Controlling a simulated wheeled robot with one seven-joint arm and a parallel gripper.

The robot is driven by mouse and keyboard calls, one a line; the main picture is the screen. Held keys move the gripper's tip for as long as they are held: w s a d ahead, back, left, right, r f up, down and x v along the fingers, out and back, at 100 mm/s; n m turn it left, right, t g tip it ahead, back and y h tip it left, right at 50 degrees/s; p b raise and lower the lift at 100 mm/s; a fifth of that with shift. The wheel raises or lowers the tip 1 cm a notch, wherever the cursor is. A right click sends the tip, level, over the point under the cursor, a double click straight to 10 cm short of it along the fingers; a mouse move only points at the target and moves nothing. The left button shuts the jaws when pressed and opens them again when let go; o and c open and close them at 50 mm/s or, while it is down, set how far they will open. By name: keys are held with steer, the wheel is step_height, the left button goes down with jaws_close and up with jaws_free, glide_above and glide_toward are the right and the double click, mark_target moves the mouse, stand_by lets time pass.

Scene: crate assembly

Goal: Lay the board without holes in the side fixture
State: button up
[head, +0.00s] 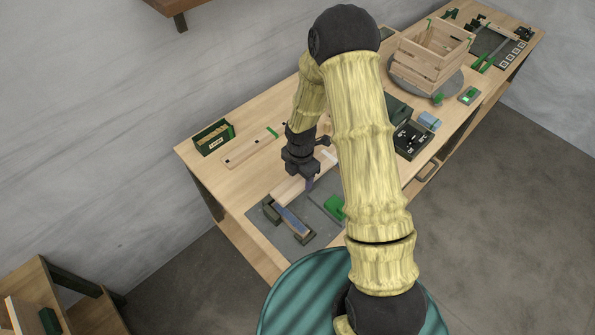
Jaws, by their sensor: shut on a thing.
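My gripper (300,176) is over the near left part of the workbench, pointing down. It is shut on a pale wooden board (286,191), whose visible part shows no holes. The board is beside the far end of the side fixture (297,233), a dark holder with blocks and a blue-grey strip along it, on a dark mat. I cannot tell whether the board touches the fixture or the mat. My arm hides part of the bench to the right.
Another board (245,150) with dark spots lies by the wall, near a green box (212,136). A green piece (335,206) is right of the fixture. A wooden crate (432,55) stands at the far end, with a black tray (411,140) nearer.

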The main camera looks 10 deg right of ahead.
steer(key=shift+f, duration=0.1)
steer(key=shift+f+b, duration=2.5)
steer(key=shift+f, duration=0.65)
steer(key=shift+f, duration=0.2)
steer(key=o, duration=1.1)
steer(key=shift+r, duration=0.15)
steer(key=shift+r+p, duration=3.2)
steer(key=shift+r, duration=0.65)
